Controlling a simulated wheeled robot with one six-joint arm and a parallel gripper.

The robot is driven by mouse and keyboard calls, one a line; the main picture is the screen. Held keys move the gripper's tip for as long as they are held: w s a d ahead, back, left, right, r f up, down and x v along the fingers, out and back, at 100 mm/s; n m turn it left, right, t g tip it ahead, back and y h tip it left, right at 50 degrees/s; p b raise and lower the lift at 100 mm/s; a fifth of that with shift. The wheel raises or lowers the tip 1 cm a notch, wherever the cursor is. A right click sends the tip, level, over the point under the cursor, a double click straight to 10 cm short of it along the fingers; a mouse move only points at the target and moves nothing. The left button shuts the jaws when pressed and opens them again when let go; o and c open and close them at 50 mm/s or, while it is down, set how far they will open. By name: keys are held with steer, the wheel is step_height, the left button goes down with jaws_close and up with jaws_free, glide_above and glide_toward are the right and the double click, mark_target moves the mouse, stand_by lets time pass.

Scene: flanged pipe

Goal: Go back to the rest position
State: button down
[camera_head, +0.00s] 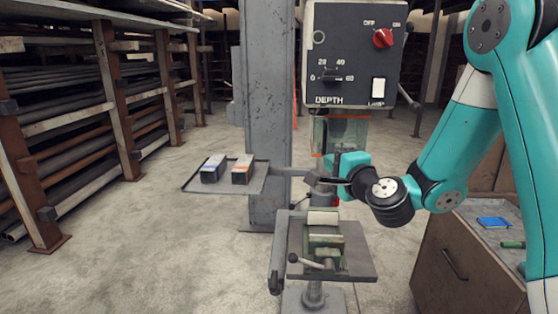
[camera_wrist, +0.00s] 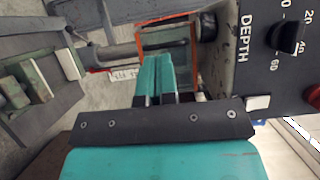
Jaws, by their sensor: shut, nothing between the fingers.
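My gripper (camera_head: 335,165) is shut and empty, held in front of the drill press below its dark control box (camera_head: 355,55). In the wrist view the two teal fingers (camera_wrist: 157,68) lie together with nothing between them. They point toward the clear guard (camera_wrist: 166,42) of the press. My teal arm reaches in from the right of the head view, bent at the elbow. No flanged pipe can be made out in either view.
A green vise (camera_head: 325,241) sits on the press table (camera_head: 360,264) below my gripper. A side tray (camera_head: 225,188) holds two small boxes. The grey column (camera_head: 266,100) stands behind. A cabinet (camera_head: 465,262) is at right, a pipe rack (camera_head: 110,90) at left. Floor at left front is clear.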

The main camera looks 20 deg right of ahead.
steer(key=s+a+n+g+y, duration=0.4)
steer(key=s+a+n+g, duration=0.15)
steer(key=a+n, duration=0.2)
steer(key=s+a+n+g+y, duration=0.4)
steer(key=s+a+n, duration=0.25)
steer(key=a, duration=0.25)
steer(key=s+d+f+n+g+h, duration=0.1)
steer(key=s+n+g+h, duration=0.4)
steer(key=s, duration=1.3)
steer(key=d+n+g, duration=0.1)
steer(key=n+g, duration=0.2)
steer(key=n, duration=0.2)
steer(key=shift+s+f, duration=0.15)
steer(key=shift+f, duration=0.1)
steer(key=shift+g, duration=0.25)
